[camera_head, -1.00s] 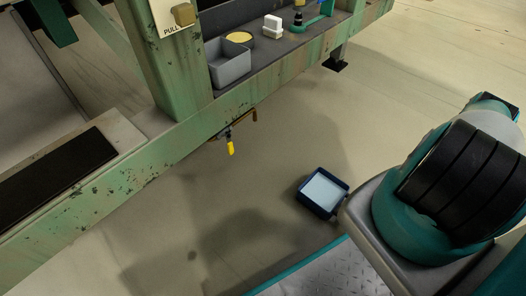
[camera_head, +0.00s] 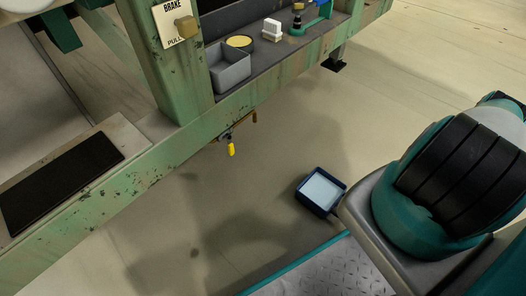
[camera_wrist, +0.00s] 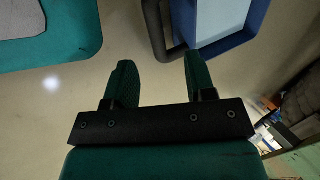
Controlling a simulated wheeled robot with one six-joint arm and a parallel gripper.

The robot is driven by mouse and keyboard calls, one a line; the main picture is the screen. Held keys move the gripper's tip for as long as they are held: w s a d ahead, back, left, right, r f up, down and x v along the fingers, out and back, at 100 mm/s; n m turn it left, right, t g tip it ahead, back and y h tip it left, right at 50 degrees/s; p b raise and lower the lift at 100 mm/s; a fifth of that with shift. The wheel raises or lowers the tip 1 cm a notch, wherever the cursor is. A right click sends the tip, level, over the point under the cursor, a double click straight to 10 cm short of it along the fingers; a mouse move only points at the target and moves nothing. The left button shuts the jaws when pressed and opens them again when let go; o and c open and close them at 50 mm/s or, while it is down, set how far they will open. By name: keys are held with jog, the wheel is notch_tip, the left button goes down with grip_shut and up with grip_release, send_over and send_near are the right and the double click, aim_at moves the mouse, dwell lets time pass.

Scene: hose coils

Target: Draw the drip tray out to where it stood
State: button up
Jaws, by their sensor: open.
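The drip tray (camera_head: 321,189) is a square tray with dark blue walls and a pale blue inside. It lies on the floor in front of the green frame, close to my own base. In the wrist view the tray (camera_wrist: 232,39) shows at the upper right, cut off by the top edge. A dark bar, perhaps its handle (camera_wrist: 154,27), shows at its left side. My gripper (camera_wrist: 159,65) is open with nothing between its fingers; its tips are just below the tray and dark bar in that view. In the head view my gripper is hidden behind my arm.
The worn green frame (camera_head: 150,150) crosses the left side, with a yellow-handled valve (camera_head: 231,149) below its beam. A grey bin (camera_head: 229,68) and small items stand on its shelf. The floor between frame and tray is clear.

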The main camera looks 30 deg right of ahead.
jog(key=shift+s+r, duration=0.2)
jog(key=shift+r, duration=0.2)
jog(key=p+v, duration=0.7)
jog(key=v, duration=1)
jog(key=shift+d+r, duration=0.15)
jog(key=shift+r, duration=0.1)
